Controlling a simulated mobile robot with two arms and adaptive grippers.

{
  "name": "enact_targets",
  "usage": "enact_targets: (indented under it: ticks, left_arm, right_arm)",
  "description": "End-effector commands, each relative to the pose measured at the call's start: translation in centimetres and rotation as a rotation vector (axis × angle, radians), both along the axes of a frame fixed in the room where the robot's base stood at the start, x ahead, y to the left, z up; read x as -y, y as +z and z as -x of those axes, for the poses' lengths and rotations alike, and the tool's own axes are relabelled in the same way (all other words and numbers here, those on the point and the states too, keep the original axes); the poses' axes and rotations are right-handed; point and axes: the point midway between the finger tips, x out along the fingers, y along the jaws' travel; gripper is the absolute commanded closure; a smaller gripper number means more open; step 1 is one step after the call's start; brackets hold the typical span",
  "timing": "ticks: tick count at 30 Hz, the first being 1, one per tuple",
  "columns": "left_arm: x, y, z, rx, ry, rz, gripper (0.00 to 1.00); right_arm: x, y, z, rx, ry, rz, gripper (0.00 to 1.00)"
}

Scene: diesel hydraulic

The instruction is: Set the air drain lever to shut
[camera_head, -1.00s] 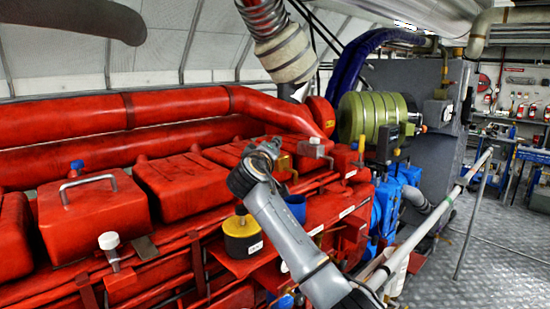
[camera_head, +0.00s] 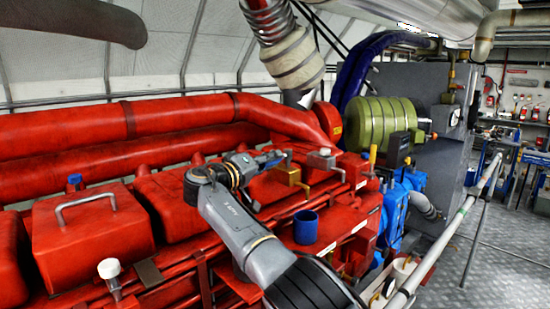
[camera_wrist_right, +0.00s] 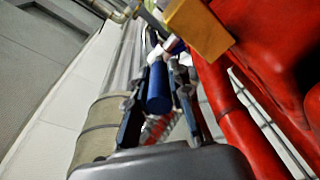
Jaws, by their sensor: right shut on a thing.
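A small yellow valve block (camera_head: 290,176) sits on top of the red engine, right of centre in the head view. It also shows at the top of the wrist view (camera_wrist_right: 197,27). My right gripper (camera_head: 274,160) is just left of and above this block. In the wrist view my right gripper (camera_wrist_right: 160,85) has its fingers on both sides of a blue cylindrical handle (camera_wrist_right: 158,90), close to the yellow block, and is shut on it. This looks like the lever's grip; the head view hardly shows it. My left gripper is not in view.
A blue cup-like part (camera_head: 305,227) stands on the engine right of my forearm. A grey-handled red cover (camera_head: 90,235) and a white-topped fitting (camera_head: 110,269) are at the left. A handrail (camera_head: 440,245) runs along the right, beside open floor.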

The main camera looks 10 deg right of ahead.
Motion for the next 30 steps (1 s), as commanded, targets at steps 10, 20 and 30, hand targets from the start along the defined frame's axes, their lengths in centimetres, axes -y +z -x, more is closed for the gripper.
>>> enact_targets:
  ticks: [10, 20, 30]
  left_arm:
    - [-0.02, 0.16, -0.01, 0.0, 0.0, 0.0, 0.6]
    - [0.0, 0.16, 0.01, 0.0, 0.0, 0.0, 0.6]
    - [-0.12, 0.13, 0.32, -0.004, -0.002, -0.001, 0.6]
  right_arm:
    - [-0.32, 0.1, 0.18, 0.002, -0.011, 0.001, 1.0]
    - [-0.3, 0.11, 0.17, 0.002, -0.011, 0.001, 0.66]
    - [-0.36, 0.03, 0.21, 0.001, -0.011, 0.001, 0.57]
